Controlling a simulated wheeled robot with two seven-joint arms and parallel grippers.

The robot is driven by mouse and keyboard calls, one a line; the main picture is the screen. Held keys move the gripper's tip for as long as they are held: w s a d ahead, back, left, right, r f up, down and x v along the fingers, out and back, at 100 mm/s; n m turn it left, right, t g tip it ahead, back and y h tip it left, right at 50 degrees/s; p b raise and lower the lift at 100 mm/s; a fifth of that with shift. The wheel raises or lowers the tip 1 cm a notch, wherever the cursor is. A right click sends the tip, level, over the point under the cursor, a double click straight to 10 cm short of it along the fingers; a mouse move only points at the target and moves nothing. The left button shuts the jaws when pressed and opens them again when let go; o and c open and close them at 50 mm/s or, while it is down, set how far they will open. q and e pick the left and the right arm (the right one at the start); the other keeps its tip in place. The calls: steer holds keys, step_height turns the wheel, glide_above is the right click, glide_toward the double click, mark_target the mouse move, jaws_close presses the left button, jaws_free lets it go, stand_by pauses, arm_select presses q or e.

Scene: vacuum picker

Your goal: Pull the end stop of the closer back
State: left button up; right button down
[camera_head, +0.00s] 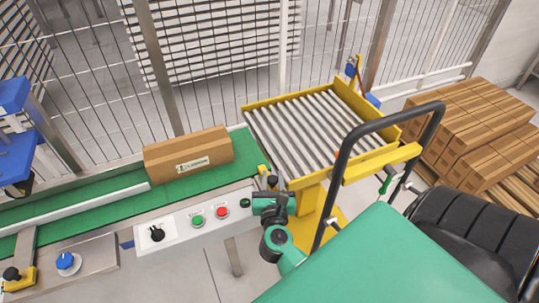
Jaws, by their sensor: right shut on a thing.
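The closer is a low conveyor with a green belt (95,215). A closed brown carton (188,153) lies on the belt towards its right end. At that end is the small yellow and black end stop (263,171), partly hidden by my right gripper. My right gripper (271,183), on a green and black arm, is shut on the end stop beside the front corner of the belt. The contact itself is small and hard to make out. My left gripper is not in view.
A control panel (180,222) with green and red buttons runs along the closer's front. A yellow-framed roller table (310,130) stands past the belt end. A black handle frame (345,165) rises close to the right of my arm. Stacked cartons (480,130) stand at right; wire fencing closes the back.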

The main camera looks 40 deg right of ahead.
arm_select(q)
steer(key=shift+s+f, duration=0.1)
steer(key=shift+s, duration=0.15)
arm_select(e)
steer(key=shift+s+f, duration=0.1)
steer(key=shift+f, duration=0.1)
steer(key=c, duration=1.4)
jaws_free()
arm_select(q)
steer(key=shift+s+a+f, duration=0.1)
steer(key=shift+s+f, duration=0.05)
arm_select(e)
steer(key=shift+o, duration=1.2)
steer(key=shift+s+r, duration=0.15)
